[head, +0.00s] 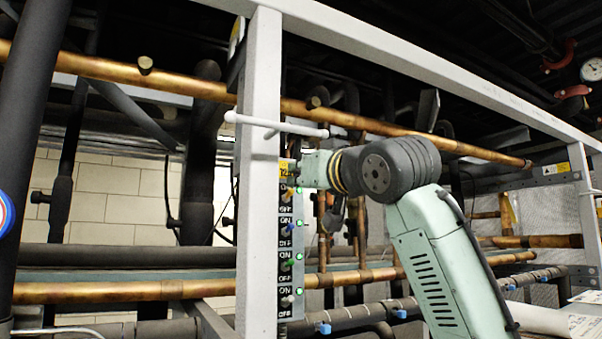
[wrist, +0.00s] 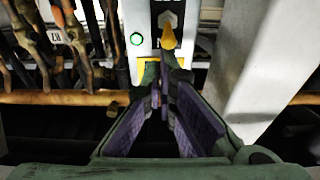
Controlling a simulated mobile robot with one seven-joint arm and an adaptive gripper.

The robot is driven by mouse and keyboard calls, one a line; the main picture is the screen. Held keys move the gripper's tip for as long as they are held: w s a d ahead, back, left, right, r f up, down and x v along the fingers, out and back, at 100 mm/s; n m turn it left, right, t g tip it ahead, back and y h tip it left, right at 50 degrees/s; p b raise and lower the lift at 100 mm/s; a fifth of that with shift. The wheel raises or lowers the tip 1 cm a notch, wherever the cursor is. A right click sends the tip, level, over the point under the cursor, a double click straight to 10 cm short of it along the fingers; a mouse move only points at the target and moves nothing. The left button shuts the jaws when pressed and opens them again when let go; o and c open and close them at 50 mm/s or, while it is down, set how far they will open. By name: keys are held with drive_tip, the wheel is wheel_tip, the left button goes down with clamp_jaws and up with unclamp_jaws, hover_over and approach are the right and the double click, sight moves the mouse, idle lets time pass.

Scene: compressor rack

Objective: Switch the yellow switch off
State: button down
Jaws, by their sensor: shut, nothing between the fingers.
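The yellow switch (head: 291,191) is the top one in a column on the panel of the grey post. In the wrist view the yellow switch (wrist: 168,38) shows up close, with its broad end toward the yellow label. A lit green lamp (wrist: 136,38) is beside it. My gripper (head: 298,170) is at the top of the panel, by the yellow label and just above the switch. In the wrist view my gripper (wrist: 160,80) has its fingertips together with nothing held, just below the switch in the picture. I cannot tell whether they touch the panel.
Below are blue (head: 287,229), green (head: 287,265) and white (head: 287,300) switches, each with a lit green lamp. A white horizontal bar (head: 280,126) crosses the post above my gripper. Copper pipes (head: 190,86) run behind the post.

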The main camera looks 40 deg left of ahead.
drive_tip(key=shift+f, duration=0.1)
drive_tip(key=shift+d+f+y+b, duration=0.15)
drive_tip(key=shift+y+b, duration=0.35)
drive_tip(key=shift+b, duration=0.3)
drive_tip(key=shift+t, duration=0.4)
drive_tip(key=shift+s+f+y+b, duration=0.1)
drive_tip(key=shift+y+b, duration=0.3)
drive_tip(key=shift+b, duration=0.05)
drive_tip(key=shift+f+y+b, duration=0.1)
drive_tip(key=shift+y+b, duration=0.4)
drive_tip(key=shift+b, duration=0.05)
